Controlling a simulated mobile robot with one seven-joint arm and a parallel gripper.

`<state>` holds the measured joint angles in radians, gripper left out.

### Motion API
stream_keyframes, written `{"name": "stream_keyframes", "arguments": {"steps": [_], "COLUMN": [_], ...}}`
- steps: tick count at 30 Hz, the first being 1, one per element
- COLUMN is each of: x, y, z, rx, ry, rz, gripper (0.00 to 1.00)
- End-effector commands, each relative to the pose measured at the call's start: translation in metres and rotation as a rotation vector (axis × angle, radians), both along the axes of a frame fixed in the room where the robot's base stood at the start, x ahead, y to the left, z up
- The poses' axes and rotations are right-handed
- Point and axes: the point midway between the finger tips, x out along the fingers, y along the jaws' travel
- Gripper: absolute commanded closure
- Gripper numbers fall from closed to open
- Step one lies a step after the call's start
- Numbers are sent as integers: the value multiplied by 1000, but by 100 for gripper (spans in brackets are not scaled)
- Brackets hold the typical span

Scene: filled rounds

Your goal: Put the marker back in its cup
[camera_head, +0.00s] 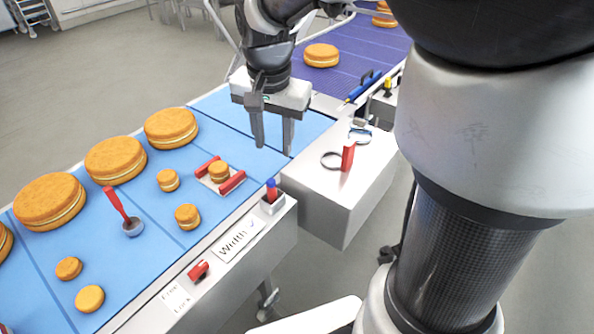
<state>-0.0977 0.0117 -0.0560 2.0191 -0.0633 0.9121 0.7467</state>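My gripper (274,145) hangs over the far end of the light blue belt, fingers pointing down. It is open, with nothing between its fingers. A blue pen-like thing (363,88), possibly the marker, lies along the edge of the purple belt behind the gripper, to the right. A short upright red piece with a blue top (271,189) stands in a small square grey holder (272,206) on the front rail, nearer than the gripper. I cannot tell for certain which thing is the marker or which holder is its cup.
Large and small filled rounds (170,127) sit on the light blue belt (145,197). A red-handled tool (117,204) stands among them. My arm hides the right side.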

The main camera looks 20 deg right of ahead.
Motion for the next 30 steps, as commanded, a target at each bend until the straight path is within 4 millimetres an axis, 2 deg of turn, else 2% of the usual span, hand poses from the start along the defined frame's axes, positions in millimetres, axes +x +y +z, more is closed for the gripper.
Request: {"name": "stream_keyframes", "arguments": {"steps": [1,5,9,12,18,30], "x": [-24,-80,-129,-152,-170,-170], "y": [-2,-3,-5,-5,-5,-5], "z": [19,45,54,53,49,49], "rx": [-5,-45,-110,-152,-190,-190], "ry": [-43,-128,-205,-239,-264,-264], "rz": [72,283,467,561,641,644], "gripper": [63,63,63,63,63,63]}}
